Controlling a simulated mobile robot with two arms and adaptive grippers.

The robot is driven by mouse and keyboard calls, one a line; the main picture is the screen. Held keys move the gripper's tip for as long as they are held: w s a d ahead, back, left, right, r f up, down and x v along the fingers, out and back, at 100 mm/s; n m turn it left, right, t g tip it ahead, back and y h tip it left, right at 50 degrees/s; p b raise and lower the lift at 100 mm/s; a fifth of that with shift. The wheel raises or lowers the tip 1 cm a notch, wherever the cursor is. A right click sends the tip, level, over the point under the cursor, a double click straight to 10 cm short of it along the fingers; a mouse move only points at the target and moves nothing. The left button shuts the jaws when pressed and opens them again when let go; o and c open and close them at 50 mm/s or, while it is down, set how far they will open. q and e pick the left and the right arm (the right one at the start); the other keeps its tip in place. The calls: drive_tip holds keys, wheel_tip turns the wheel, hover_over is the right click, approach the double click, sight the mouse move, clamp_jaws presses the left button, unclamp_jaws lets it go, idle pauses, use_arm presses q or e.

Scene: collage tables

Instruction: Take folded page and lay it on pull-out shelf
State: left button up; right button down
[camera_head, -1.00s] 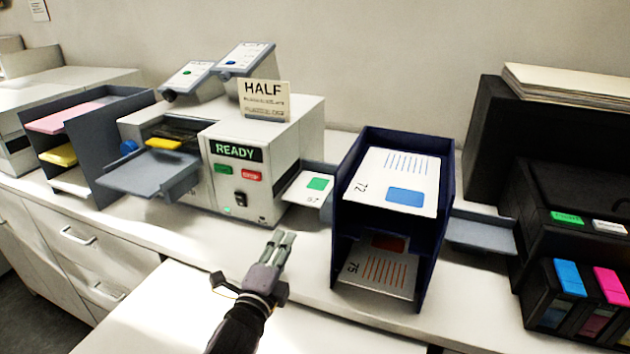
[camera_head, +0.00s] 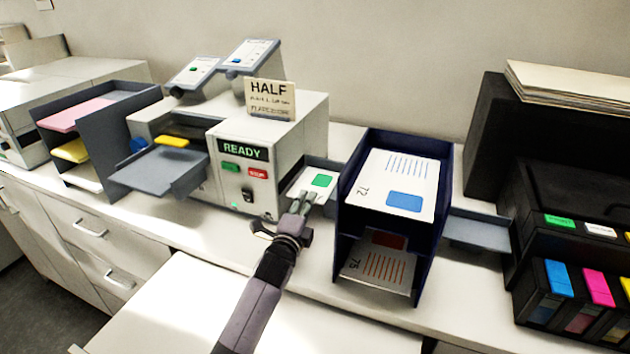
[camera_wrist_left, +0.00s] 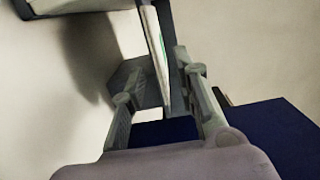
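The folded page (camera_head: 312,181) is white with a green square. It lies on the small grey outlet tray at the right side of the READY machine. My left gripper (camera_head: 304,199) is at the page's front edge. In the left wrist view the page (camera_wrist_left: 154,42) shows nearly edge-on between the two fingers of the left gripper (camera_wrist_left: 158,78), which stand apart with gaps on both sides. A white shelf (camera_head: 190,310) juts out at the front, below the counter top; it looks like the pull-out shelf. My right gripper is not in view.
A dark blue two-level rack (camera_head: 345,215) with printed sheets stands close right of the page. The READY machine (camera_head: 245,190) is close on the left. A black printer (camera_head: 570,200) with ink cartridges stands at far right. The white shelf looks bare.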

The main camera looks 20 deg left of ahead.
sight(315, 185)
use_arm(q)
drive_tip(key=shift+w+a, duration=0.15)
drive_tip(key=shift+w, duration=0.95)
drive_tip(key=shift+s, duration=0.1)
drive_tip(key=shift+c, duration=0.4)
clamp_jaws()
